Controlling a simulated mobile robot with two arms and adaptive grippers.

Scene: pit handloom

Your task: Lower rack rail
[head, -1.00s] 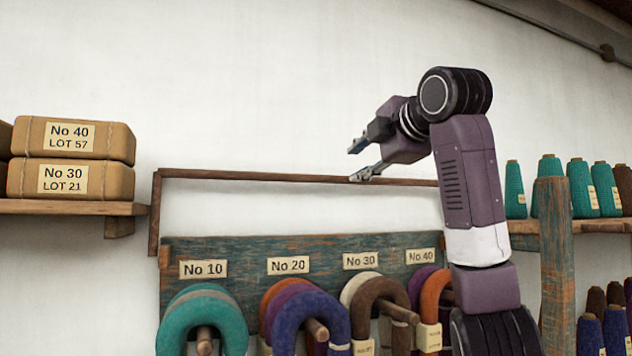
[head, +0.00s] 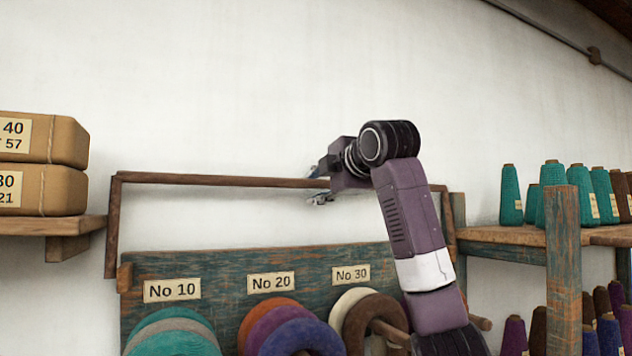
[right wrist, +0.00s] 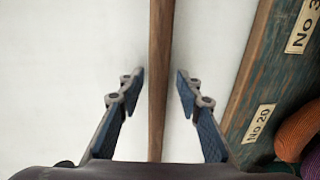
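The rack rail (head: 225,181) is a thin dark wooden bar with side arms, raised above the teal-painted rack board (head: 215,268). My right gripper (head: 317,184) is at the rail's middle, one finger above it and one below. In the right wrist view the rail (right wrist: 160,40) runs between the open fingers of the right gripper (right wrist: 160,76), with a gap visible on both sides. The rail's stretch behind my right wrist is hidden in the head view. My left gripper is not in view.
Yarn hanks (head: 175,335) hang on pegs below the number labels. Wrapped parcels (head: 40,190) sit on a left shelf (head: 60,226). Yarn cones (head: 510,197) stand on a right shelf (head: 490,235) beside a wooden post (head: 562,260). The wall above the rail is clear.

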